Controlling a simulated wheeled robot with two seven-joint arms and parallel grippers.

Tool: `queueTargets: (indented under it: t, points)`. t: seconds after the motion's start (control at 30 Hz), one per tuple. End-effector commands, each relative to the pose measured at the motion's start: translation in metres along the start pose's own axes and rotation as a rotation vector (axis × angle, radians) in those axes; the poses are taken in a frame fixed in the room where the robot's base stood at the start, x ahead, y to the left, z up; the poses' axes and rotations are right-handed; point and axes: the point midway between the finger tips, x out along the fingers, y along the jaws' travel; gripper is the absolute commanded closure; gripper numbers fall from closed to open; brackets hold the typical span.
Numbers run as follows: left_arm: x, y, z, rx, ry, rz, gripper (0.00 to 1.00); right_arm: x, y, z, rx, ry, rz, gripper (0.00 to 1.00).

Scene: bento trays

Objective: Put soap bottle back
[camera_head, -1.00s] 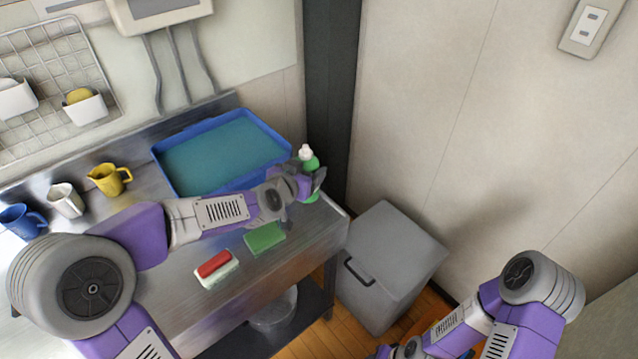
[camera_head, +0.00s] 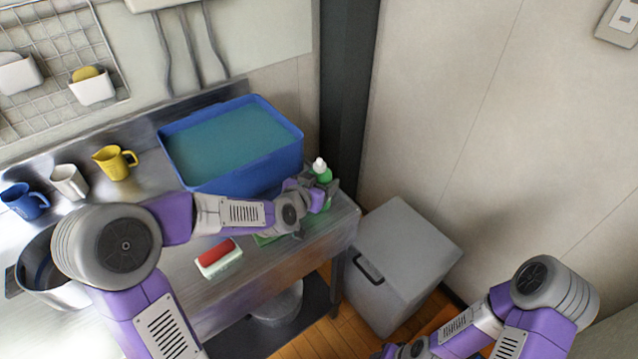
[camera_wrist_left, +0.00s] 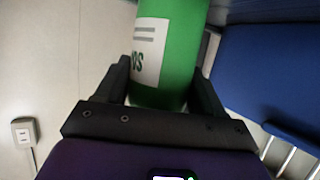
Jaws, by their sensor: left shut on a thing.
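The green soap bottle (camera_head: 322,175) with a white cap is near the right end of the steel counter (camera_head: 290,262), beside the blue tub's right corner. It looks upright. My left gripper (camera_head: 318,192) is shut on it and hides its lower part. In the left wrist view the green bottle (camera_wrist_left: 172,55) with a white label sits between the two dark fingers (camera_wrist_left: 158,88). I cannot tell whether its base touches the counter. My right arm is at the lower right; its gripper is not visible.
A blue tub (camera_head: 245,180) stands behind my left arm. A grey box (camera_head: 400,262) stands right of the counter.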

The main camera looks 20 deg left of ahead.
Motion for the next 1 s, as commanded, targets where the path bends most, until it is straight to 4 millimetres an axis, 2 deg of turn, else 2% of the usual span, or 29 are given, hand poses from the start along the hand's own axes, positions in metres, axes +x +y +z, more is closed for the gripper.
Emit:
queueTargets:
  t: [0.27,0.3,0.43,0.83,1.0]
  points:
    - [0.001,0.000,0.002,0.001,0.004,0.000,0.74,0.004,0.001,0.000,0.000,0.000,0.000,0.57]
    - [0.001,0.000,0.002,0.000,0.001,0.000,0.26,0.003,0.001,0.000,0.000,0.000,0.000,0.57]
    - [0.001,0.000,0.001,0.000,0.000,0.000,0.06,0.002,0.001,0.000,0.000,0.000,0.000,0.57]
    - [-0.002,0.000,-0.004,0.000,0.000,0.000,0.06,-0.003,-0.001,0.000,0.000,0.000,0.000,0.57]
    - [-0.028,-0.001,-0.003,0.004,0.002,-0.003,0.06,-0.005,-0.002,0.000,0.000,0.000,0.000,0.57]
